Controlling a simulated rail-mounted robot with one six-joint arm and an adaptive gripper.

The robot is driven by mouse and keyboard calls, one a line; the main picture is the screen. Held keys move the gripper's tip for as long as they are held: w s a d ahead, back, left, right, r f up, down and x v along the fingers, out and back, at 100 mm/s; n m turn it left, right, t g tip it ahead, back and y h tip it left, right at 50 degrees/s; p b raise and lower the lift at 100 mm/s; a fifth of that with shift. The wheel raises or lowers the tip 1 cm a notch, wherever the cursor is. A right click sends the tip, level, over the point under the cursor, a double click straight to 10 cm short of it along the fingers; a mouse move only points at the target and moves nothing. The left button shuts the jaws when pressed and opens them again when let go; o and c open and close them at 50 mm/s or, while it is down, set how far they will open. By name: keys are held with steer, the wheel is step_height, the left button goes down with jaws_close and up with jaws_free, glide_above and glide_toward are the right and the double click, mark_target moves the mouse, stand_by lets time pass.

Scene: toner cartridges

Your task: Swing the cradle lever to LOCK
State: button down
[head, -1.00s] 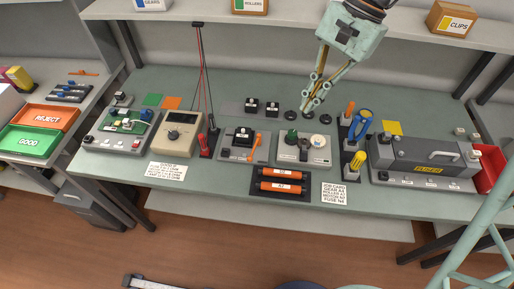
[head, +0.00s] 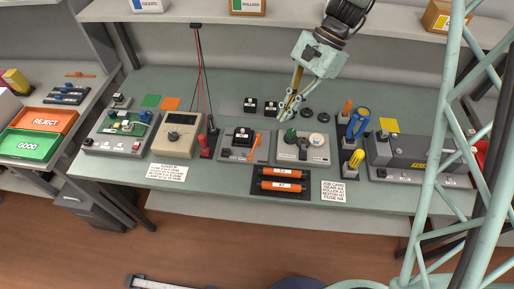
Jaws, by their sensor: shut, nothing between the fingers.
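An orange lever (head: 254,146) stands at the right side of a grey fixture (head: 232,155) that holds a black block (head: 242,136). I take this to be the cradle lever, but its LOCK marking is too small to read. My gripper (head: 285,117) is shut and empty, pointing down above the bench. In the picture it is up and to the right of the lever, apart from it, just above the fixture with the green and white round parts (head: 303,146).
Two orange rollers lie in a black tray (head: 283,196) in front. Black discs (head: 315,113) and small black blocks (head: 260,106) are behind. Blue- and yellow-handled tools (head: 357,125) and a grey fuser box (head: 400,150), partly covered, are right.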

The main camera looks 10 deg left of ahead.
steer(key=shift+w+a+f+m, duration=0.2)
steer(key=shift+a+f, duration=0.25)
steer(key=shift+f, duration=0.4)
steer(key=shift+w+a+f+m, duration=0.15)
steer(key=shift+a+f, duration=0.25)
steer(key=shift+f, duration=0.4)
steer(key=shift+f, duration=0.1)
steer(key=x, duration=0.8)
steer(key=s+a+r+x, duration=0.1)
steer(key=x, duration=0.3)
steer(key=shift+s, duration=0.1)
steer(key=shift+s+a+f, duration=0.35)
steer(key=shift+s+a, duration=0.05)
steer(key=shift+a, duration=0.1)
